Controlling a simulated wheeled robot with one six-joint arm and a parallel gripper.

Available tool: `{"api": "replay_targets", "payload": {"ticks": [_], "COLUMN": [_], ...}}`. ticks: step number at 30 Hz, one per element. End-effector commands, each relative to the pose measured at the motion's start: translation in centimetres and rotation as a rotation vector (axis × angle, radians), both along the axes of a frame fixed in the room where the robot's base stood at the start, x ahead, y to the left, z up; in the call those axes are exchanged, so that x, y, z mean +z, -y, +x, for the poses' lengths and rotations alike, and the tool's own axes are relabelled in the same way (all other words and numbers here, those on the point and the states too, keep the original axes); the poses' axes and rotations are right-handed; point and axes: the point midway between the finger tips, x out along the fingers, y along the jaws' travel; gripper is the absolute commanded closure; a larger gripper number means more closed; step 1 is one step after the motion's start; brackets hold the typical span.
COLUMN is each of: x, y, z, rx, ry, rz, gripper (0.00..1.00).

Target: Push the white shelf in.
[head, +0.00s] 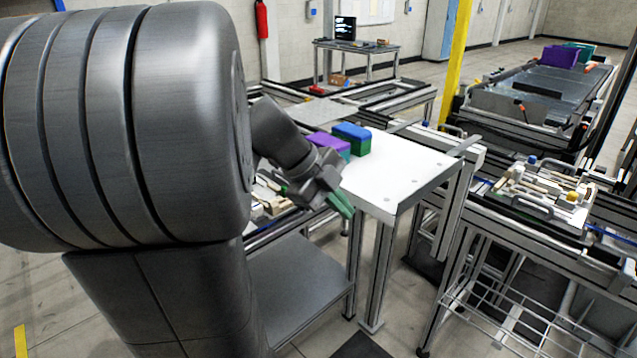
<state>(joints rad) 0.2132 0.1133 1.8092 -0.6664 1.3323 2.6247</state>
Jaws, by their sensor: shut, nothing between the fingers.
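The white shelf (392,181) is a flat white top on a metal frame in the middle of the head view. Its near edge stands out towards me. A blue and green box (352,139) and a purple and teal box (327,144) stand at its far left part. My gripper (346,210) has green fingers, is shut and empty, and points down and right at the shelf's near left edge. I cannot tell whether the fingertips touch the shelf. My arm hides part of the shelf's left side.
A fixture table (540,222) with wooden parts and a handled tray stands to the right. A conveyor (535,88) with bins lies behind it, beside a yellow post (455,60). A grey lower shelf (300,285) is below my arm. Open floor (405,305) shows in front.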

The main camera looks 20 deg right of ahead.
Motion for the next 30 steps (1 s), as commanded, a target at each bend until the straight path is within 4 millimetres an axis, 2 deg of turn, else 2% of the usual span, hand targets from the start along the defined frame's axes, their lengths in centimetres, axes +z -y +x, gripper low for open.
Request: {"api": "replay_targets", "payload": {"ticks": [3,7,23,26,30], "x": [0.3,0.2,0.1,0.0,-0.2], "y": [1.4,2.3,2.8,3.5,5.4], "z": [0.6,1.0,1.2,1.5,2.2], "rx": [-0.004,-0.002,-0.002,-0.002,-0.004], "ry": [0.000,0.000,0.001,0.001,0.001], "rz": [0.001,0.002,0.001,0.001,0.000], "gripper": [1.00,1.00,1.00,1.00,1.00]}}
